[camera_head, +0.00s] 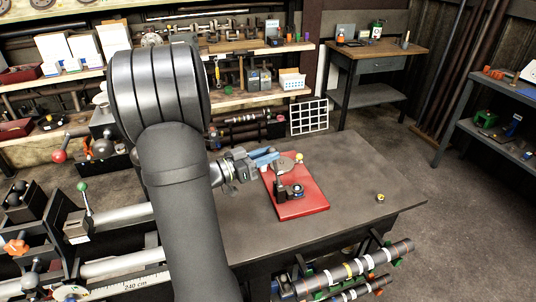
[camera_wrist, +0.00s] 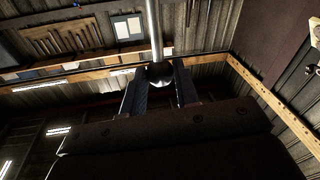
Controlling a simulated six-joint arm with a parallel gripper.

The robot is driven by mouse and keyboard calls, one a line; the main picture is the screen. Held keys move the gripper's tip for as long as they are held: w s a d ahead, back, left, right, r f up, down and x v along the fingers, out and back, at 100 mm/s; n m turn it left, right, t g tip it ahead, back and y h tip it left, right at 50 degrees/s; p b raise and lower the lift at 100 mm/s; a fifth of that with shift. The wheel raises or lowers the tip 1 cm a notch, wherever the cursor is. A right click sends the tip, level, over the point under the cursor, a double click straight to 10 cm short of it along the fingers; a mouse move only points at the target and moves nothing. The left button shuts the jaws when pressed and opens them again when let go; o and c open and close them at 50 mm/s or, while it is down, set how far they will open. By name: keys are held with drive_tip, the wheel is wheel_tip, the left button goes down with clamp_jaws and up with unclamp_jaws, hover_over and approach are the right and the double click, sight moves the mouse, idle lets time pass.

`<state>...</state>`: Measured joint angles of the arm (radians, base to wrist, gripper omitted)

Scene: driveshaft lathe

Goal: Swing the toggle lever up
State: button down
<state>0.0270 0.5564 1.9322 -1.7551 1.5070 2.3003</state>
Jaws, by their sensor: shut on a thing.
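A red base plate (camera_head: 308,205) lies on the dark table. A black and grey clamp fixture (camera_head: 290,190) is mounted on it. My gripper (camera_head: 272,157) reaches in from the left over the plate's far part, its blue fingers close together. In the wrist view my gripper (camera_wrist: 160,80) has a finger on each side of a dark ball knob (camera_wrist: 160,72), shut on it. The toggle lever's bright metal rod (camera_wrist: 154,28) runs from the knob to the top of the picture. In the head view the lever and knob cannot be made out clearly at the fingers.
A small yellow and dark part (camera_head: 380,197) stands on the table's right side. A small yellow knob (camera_head: 299,157) shows at the plate's far edge. A white wire grid (camera_head: 309,116) stands behind the table. The table (camera_head: 345,180) right of the plate is mostly clear.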

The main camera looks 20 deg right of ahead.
drive_tip(key=shift+f, duration=0.25)
drive_tip(key=c, duration=1.1)
unclamp_jaws()
drive_tip(key=shift+r, duration=0.2)
drive_tip(key=s+d+r, duration=0.6)
drive_tip(key=s+r, duration=0.3)
drive_tip(key=r, duration=0.1)
drive_tip(key=shift+s+d+r, duration=0.3)
drive_tip(key=shift+r, duration=0.05)
drive_tip(key=shift+w, duration=0.1)
